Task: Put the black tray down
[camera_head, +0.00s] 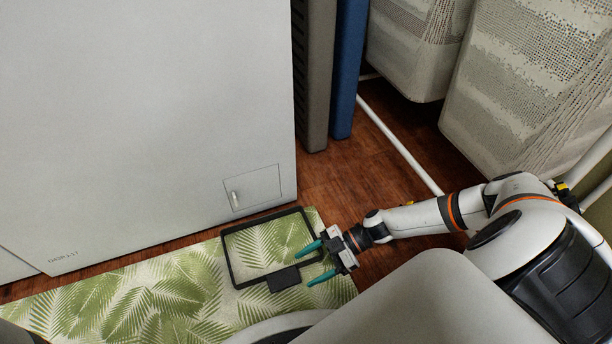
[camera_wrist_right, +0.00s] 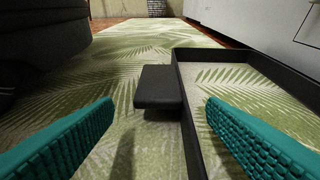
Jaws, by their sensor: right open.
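The black tray (camera_head: 226,259) is a thin rectangular frame with a flat tab on one long side. It appears to lie flat on the leaf-patterned rug, and the leaf pattern shows inside its rim. My right gripper (camera_head: 315,263) is open at the tray's right end, with its teal fingers pointing left towards it. In the right wrist view, the tray's wall (camera_wrist_right: 181,100) and its tab (camera_wrist_right: 158,88) show between the spread fingers (camera_wrist_right: 160,112). No contact between fingers and tray can be made out. My left gripper is out of view.
The green leaf rug (camera_head: 120,303) runs along a large white cabinet (camera_head: 150,110) with a small hatch. A grey and a blue panel (camera_head: 345,70) stand behind. Woven hanging bundles (camera_head: 530,80) and a white pipe (camera_head: 400,145) are at the upper right. Bare wooden floor (camera_head: 350,180) lies between.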

